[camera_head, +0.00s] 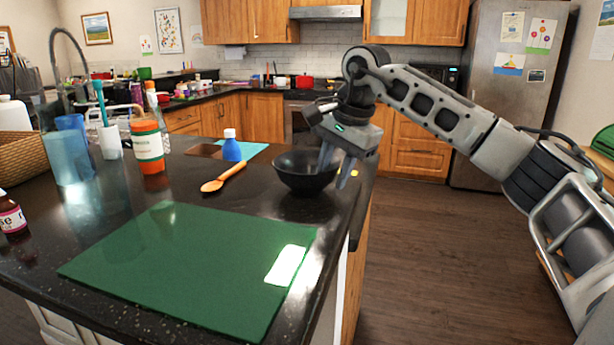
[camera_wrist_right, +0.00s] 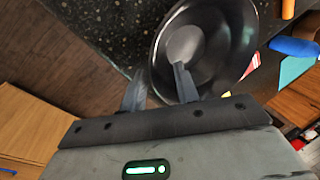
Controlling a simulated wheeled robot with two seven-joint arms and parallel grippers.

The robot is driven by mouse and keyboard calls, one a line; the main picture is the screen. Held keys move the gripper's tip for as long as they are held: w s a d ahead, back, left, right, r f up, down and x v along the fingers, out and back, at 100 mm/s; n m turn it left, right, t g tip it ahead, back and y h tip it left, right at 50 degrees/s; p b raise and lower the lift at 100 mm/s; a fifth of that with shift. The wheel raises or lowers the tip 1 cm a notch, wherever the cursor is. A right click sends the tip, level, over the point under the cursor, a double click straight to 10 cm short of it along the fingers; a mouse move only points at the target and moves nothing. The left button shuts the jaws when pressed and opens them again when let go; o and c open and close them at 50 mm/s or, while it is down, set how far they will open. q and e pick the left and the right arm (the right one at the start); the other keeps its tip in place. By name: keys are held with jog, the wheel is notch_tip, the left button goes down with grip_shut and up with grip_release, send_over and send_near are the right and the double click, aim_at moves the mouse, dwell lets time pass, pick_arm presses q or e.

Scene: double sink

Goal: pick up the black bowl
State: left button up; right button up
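The black bowl (camera_head: 296,177) stands upright on the dark counter near its right edge. It also shows in the right wrist view (camera_wrist_right: 222,48), seen from above. My right gripper (camera_head: 337,168) is over the right side of the bowl with its fingers apart. In the wrist view, one finger of the right gripper (camera_wrist_right: 160,85) reaches over the bowl's inside and the other is outside it, with the near rim between them. A gap shows between the fingers and the rim, so I see no grip. My left gripper is not in view.
A green mat (camera_head: 190,265) lies in front of the bowl. An orange-capped bottle (camera_head: 148,146) and blue cup (camera_head: 68,150) stand farther left. The counter edge drops to open floor at right.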

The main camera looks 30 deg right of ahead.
grip_shut()
jog(key=shift+r, duration=0.1)
